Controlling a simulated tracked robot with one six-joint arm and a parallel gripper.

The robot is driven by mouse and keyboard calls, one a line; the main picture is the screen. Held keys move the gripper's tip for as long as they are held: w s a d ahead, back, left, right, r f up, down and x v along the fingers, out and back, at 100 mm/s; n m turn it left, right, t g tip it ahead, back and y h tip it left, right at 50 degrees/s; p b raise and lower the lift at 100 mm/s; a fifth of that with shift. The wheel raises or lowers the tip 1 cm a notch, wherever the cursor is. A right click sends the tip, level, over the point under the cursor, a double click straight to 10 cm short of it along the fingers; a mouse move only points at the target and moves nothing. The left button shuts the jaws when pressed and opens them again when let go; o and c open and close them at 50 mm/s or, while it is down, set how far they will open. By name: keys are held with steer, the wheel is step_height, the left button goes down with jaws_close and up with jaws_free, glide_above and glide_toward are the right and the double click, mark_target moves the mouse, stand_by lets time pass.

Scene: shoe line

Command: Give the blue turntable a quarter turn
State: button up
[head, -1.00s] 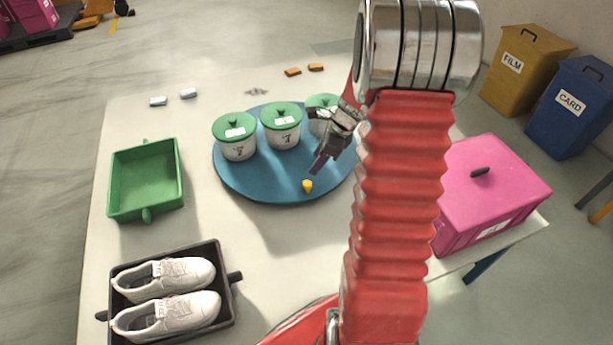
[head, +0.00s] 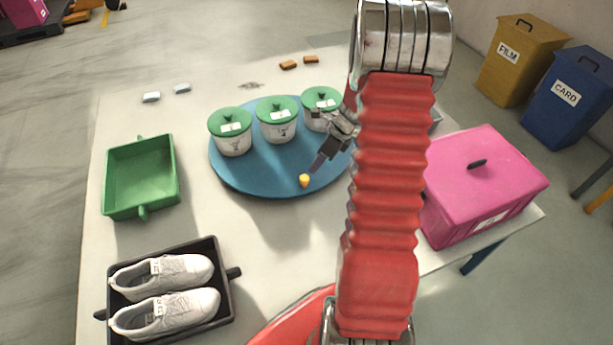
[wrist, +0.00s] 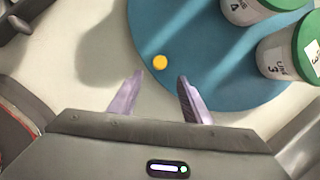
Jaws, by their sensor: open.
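The round blue turntable (head: 262,176) lies on the pale table and carries several white pots with green lids, among them a left pot (head: 232,136), a middle pot (head: 277,121) and a right pot (head: 321,108). A small yellow peg (head: 305,180) stands near its front edge. The peg also shows in the wrist view (wrist: 160,62), just beyond the fingertips and roughly between their lines. My gripper (wrist: 160,80) is open and empty, with its fingers over the turntable's edge. In the head view my gripper (head: 318,164) is close above and right of the peg, not visibly touching it.
A green tray (head: 110,190) and a black tray (head: 226,262) with white shoes stand on the left. A pink lidded box (head: 480,190) stands at the right. Orange blocks (head: 289,65) and white blocks (head: 151,97) lie at the back.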

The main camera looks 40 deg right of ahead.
mark_target(305, 178)
steer(key=x, duration=1.1)
steer(key=shift+f, duration=0.2)
jaws_close()
stand_by(0.5)
